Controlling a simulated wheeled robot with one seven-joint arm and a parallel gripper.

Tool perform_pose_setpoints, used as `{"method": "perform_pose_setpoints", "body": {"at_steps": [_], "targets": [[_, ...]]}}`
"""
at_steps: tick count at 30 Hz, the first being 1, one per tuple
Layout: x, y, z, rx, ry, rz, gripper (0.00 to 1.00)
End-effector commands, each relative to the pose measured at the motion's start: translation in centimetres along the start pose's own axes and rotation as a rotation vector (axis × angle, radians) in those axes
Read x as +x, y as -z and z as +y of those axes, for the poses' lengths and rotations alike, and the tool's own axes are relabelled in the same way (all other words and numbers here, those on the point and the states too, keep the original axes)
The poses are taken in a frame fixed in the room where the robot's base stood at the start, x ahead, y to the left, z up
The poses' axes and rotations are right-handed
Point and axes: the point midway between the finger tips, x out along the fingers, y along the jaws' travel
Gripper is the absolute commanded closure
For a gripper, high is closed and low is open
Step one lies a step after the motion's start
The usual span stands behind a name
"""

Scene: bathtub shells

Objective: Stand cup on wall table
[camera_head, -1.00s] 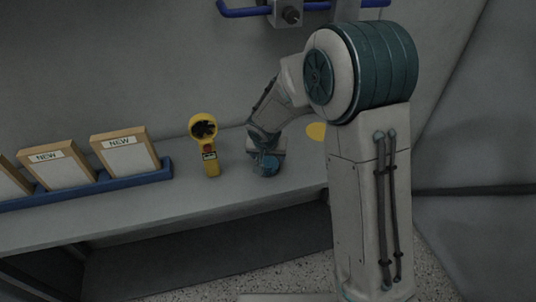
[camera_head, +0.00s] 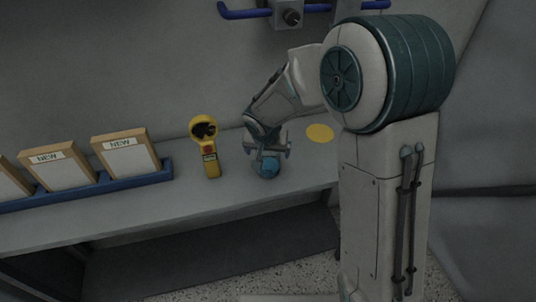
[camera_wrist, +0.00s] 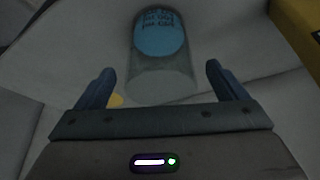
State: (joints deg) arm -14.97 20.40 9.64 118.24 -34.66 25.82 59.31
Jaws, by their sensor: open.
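The cup (camera_head: 267,168) is on the grey wall table (camera_head: 226,208), right of the yellow handheld device. In the wrist view the cup (camera_wrist: 160,55) looks clear, with a blue part bearing dark writing at the far end. My gripper (camera_head: 267,152) is just above and behind the cup in the head view. In the wrist view its fingers (camera_wrist: 162,85) are spread wide, with the cup's clear end ahead of the gap and no contact visible. My gripper partly hides the cup in the head view; whether it stands upright is hard to tell.
The yellow handheld device (camera_head: 211,170) stands left of the cup. A yellow disc (camera_head: 320,133) lies on the table to the right. A blue rack (camera_head: 118,182) with framed "NEW" cards fills the left. A blue rail (camera_head: 240,14) runs along the wall above.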

Motion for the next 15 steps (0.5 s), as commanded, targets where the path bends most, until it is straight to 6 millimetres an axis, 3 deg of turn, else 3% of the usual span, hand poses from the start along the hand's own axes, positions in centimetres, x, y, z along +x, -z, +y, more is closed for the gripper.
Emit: {"method": "perform_pose_setpoints", "body": {"at_steps": [6, 15], "targets": [[-4.5, 0.1, 0.0, 0.001, 0.002, 0.004, 0.08], [-7.4, 0.0, 0.0, 0.000, 0.001, 0.001, 0.08]]}}
